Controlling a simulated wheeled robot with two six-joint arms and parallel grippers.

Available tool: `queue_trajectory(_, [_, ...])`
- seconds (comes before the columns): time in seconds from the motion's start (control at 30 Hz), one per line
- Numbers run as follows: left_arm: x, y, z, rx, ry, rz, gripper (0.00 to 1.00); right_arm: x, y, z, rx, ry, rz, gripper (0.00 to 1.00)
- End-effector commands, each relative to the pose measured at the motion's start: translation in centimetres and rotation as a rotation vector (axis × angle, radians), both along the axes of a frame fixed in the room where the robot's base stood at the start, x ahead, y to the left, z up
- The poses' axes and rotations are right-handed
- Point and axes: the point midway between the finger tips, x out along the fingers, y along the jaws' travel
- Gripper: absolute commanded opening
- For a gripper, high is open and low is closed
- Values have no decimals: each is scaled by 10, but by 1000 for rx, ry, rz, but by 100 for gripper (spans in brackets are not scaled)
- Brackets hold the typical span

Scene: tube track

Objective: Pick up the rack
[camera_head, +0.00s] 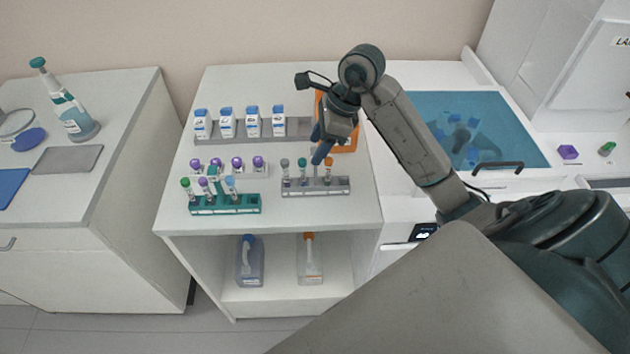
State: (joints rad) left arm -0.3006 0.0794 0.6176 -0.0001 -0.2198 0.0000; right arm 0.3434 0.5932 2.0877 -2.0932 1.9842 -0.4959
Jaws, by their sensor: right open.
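Several racks stand on the white cabinet top. A grey rack (316,187) holds a few capped tubes, with grey, teal and orange caps. A green rack (225,205) to its left holds tubes with green, purple and blue caps. My right gripper (320,152) is open and points down above or just behind the grey rack. Its fingers overlap the rack's tubes in the picture, and I cannot tell whether they touch. My left gripper is out of view.
A long grey holder (207,137) with white, blue-capped bottles stands at the back. Purple-capped tubes sit behind the green rack. An orange box (349,143) is partly hidden by my right gripper. A blue basin (520,130) lies to the right. The cabinet's front right top is clear.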

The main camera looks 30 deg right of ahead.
Motion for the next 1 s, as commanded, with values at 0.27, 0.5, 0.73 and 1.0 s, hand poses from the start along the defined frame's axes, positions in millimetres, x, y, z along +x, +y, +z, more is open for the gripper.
queue_trajectory(0.27, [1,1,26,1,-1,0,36,5,4,-26,5,6,-1,53])
queue_trajectory(0.5, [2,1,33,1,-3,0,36,11,10,-51,3,1,1,53])
queue_trajectory(0.73, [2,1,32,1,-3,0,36,11,10,-53,1,-1,1,53])
queue_trajectory(1.0, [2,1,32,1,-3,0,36,11,10,-53,1,-1,0,0])
